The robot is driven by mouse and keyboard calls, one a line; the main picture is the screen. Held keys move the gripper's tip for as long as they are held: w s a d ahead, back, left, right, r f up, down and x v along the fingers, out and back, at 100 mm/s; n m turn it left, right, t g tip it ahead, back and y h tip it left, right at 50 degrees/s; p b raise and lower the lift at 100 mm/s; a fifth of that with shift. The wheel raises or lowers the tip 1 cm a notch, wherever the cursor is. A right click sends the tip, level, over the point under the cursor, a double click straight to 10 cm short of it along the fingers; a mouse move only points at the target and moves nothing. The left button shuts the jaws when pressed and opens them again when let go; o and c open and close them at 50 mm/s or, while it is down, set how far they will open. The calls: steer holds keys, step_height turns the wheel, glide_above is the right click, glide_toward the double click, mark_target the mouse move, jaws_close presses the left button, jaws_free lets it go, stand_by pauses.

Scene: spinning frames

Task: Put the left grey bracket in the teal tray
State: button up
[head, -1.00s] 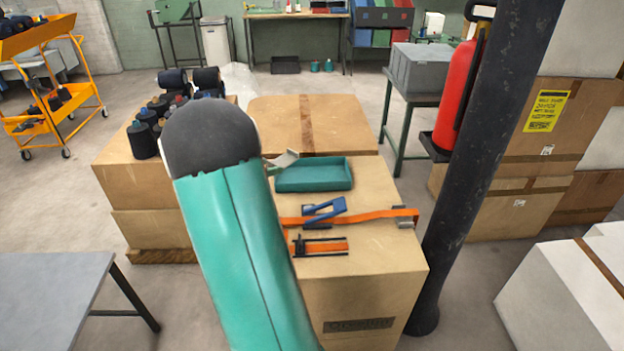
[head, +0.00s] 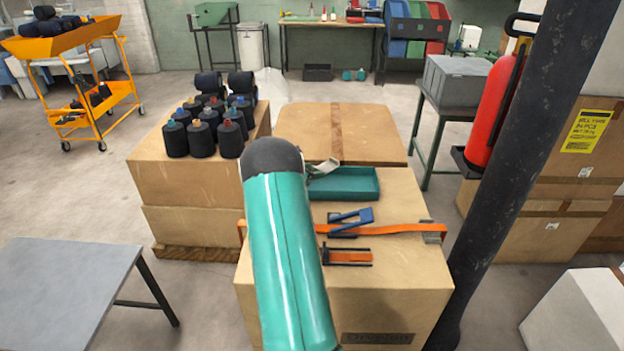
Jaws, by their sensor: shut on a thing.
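The teal tray (head: 345,196) sits at the back of the near cardboard box. My teal arm reaches forward over the box's left side, and its dark rounded joint hides most of my gripper. A pale grey piece (head: 322,168), which looks like the left grey bracket, sticks out from behind that joint at the tray's back left corner. My gripper (head: 309,174) shows only as a small dark part beside it, shut on the piece. I cannot tell whether the piece touches the tray. Another grey bracket-like piece (head: 433,234) lies at the right end of an orange strap.
A blue-handled tool (head: 352,217) and an orange-and-black clamp (head: 347,257) lie in front of the tray. Dark spools (head: 203,138) stand on boxes at left. A dark column (head: 497,170) rises close on the right. A grey table (head: 65,295) stands front left.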

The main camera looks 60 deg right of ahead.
steer(key=shift+d+f, duration=0.2)
steer(key=shift+f, duration=1.5)
steer(key=shift+f, duration=0.15)
steer(key=o, duration=1)
steer(key=shift+a+r, duration=0.1)
steer(key=shift+r, duration=0.1)
steer(key=v, duration=1.2)
